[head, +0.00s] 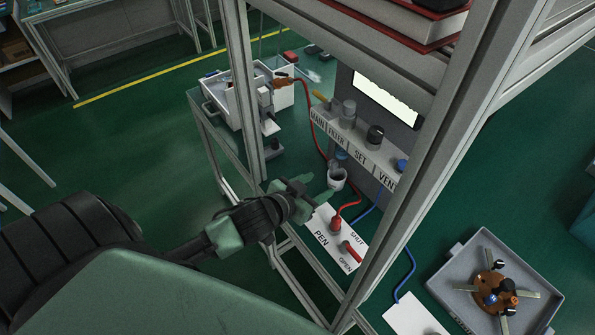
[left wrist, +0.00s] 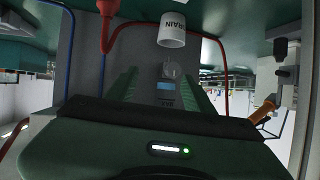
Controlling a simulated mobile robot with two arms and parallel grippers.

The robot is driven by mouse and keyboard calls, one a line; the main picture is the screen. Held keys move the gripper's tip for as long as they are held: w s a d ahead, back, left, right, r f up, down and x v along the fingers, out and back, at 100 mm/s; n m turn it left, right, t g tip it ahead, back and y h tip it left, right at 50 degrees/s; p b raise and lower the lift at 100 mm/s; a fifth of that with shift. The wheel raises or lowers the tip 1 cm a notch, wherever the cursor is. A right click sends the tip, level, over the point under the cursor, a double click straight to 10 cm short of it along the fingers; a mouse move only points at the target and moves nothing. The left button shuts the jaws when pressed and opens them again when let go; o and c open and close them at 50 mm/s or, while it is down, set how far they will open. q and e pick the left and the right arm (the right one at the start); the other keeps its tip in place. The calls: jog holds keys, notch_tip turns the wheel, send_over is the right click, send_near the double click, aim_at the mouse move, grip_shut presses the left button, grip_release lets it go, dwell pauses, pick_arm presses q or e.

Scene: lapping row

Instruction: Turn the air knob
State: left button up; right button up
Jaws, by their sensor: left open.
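A black round knob (head: 375,135) stands above SET, and a blue knob (head: 401,165) is near VEN. No label reading "air" is legible. An orange handle (head: 320,97) is by MAIN. My left gripper (head: 313,190) is open and empty below the strip, beside a white cup (head: 337,180). In the left wrist view its fingers (left wrist: 163,85) are apart, with a small grey knob-like part (left wrist: 170,70) beyond them. My right gripper is not in view.
A white plate (head: 325,236) marked SHUT and OPEN carries a red lever (head: 352,252). Metal posts (head: 424,160) frame the opening. A red hose (head: 316,135) and a blue hose (head: 410,262) run nearby. A grey tray (head: 458,297) lies right.

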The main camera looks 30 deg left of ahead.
pick_arm(q)
jog(key=shift+s+d+f+n+g+y+b, duration=0.15)
jog(key=shift+s+f+g+y, duration=0.15)
jog(key=shift+s+f+g, duration=0.95)
jog(key=shift+s+d+f+n+g+y+b, duration=0.1)
jog(key=shift+s+d+f+g+y, duration=0.2)
jog(key=shift+s+f, duration=1.65)
jog(key=shift+s+d+f+n+g+y+b, duration=0.1)
jog(key=shift+s+f+g+y, duration=0.2)
jog(key=shift+s+f+g, duration=0.95)
jog(key=shift+s+f+t, duration=0.25)
jog(key=shift+s+t, duration=0.05)
jog(key=shift+s, duration=0.05)
